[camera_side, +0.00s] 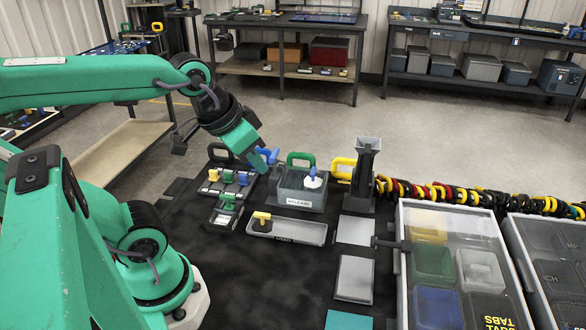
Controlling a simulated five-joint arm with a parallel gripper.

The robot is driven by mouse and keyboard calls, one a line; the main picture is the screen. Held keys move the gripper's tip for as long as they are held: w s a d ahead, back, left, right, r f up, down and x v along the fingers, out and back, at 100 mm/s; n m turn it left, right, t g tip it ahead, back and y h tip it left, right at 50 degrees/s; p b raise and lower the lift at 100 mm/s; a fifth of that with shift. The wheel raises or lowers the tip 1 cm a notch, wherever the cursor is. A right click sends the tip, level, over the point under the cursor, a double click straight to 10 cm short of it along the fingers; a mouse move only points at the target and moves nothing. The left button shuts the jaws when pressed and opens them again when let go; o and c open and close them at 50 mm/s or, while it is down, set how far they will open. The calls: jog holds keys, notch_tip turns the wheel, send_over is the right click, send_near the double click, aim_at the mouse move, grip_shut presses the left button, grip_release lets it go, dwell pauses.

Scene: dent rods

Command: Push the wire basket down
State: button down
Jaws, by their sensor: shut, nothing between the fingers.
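I cannot make out a wire basket in the side view. A grey box (301,203) labelled "RELEASE" stands near the middle of the black mat, with a green handle (301,156) behind it and a white knob with a blue top (312,178) on it. My gripper (259,162) points down to the right, just left of and above this box. It is shut, with nothing visible in it. A blue handle-like piece (268,154) shows right by the fingertips; I cannot tell whether they touch.
A panel with coloured switches (228,181) lies left of the box. A grey tray (288,231) lies in front. A dark post (366,165) and a yellow handle stand to the right. Clear-lidded bins (457,265) fill the right side.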

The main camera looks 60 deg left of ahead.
jog(key=w+a+r+n+g+y, duration=0.1)
jog(key=w+a+r+n, duration=0.25)
jog(key=w+a, duration=0.4)
jog(key=n+g, duration=0.2)
jog(key=n, duration=0.3)
send_over(272, 156)
jog(key=s, duration=0.2)
jog(key=shift+s+a+f+y, duration=0.1)
jog(key=shift+s+f+y, duration=0.15)
jog(key=shift+f, duration=0.25)
jog(key=shift+w+f, duration=0.1)
jog(key=shift+f, duration=0.05)
jog(key=x, duration=1.2)
jog(key=shift+w+d+f, duration=0.1)
jog(key=shift+d+f, duration=0.05)
jog(key=shift+f, duration=0.3)
jog(key=shift+w+d+f, duration=0.1)
jog(key=shift+d+f, duration=0.1)
jog(key=shift+f, duration=0.2)
jog(key=shift+s+f, duration=0.1)
jog(key=shift+f, duration=1.95)
